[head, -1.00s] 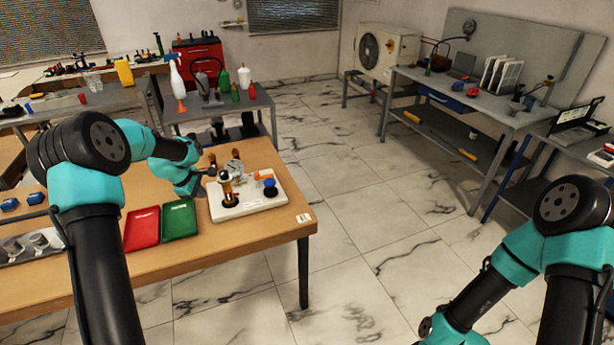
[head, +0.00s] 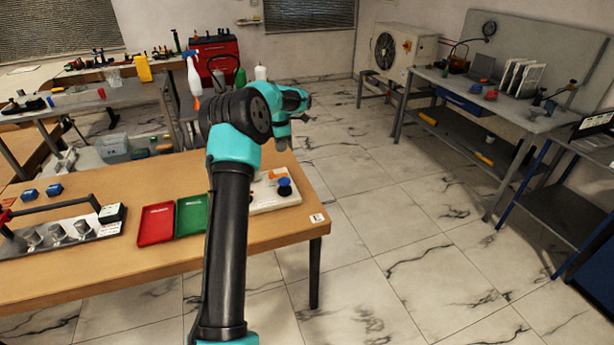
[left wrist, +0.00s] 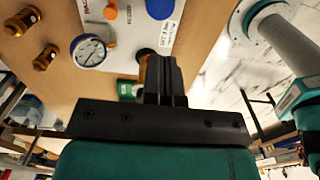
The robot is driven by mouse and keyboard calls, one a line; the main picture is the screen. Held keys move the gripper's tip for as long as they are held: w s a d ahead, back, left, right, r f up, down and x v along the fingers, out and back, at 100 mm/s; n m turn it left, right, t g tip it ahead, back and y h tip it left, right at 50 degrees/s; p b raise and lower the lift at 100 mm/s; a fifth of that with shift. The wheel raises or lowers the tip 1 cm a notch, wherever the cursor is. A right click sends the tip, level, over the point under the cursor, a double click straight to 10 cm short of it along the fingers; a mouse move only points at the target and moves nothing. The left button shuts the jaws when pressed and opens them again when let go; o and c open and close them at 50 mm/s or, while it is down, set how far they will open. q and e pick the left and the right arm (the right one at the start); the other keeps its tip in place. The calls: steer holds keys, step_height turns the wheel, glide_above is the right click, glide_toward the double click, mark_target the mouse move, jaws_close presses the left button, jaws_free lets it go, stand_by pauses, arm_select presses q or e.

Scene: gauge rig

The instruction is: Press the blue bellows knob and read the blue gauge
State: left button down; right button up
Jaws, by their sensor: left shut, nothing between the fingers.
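The blue bellows knob (head: 284,187) stands on the right part of a white board (head: 272,205) on the wooden table. The left wrist view shows the knob as a blue disc (left wrist: 160,8) cut by the top edge. The round blue-rimmed gauge (left wrist: 88,52) lies to its left there; its needle is too small to read. In the head view my left arm hides the gauge. My left gripper (left wrist: 162,65) is shut and empty, pointing at the board's edge below the knob, apart from the knob in the picture. My right gripper is not in view.
Brass fittings (left wrist: 46,57) and an orange piece (left wrist: 110,12) sit near the gauge. Red (head: 156,224) and green (head: 191,215) trays lie left of the board. A metal rack (head: 60,240) stands further left. The floor right of the table is clear.

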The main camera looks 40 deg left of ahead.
mark_target(284, 181)
arm_select(q)
steer(key=shift+w, duration=0.1)
stand_by(0.3)
step_height(284, 181, down, 14)
steer(key=shift+r, duration=0.1)
stand_by(0.6)
steer(key=shift+f, duration=1.45)
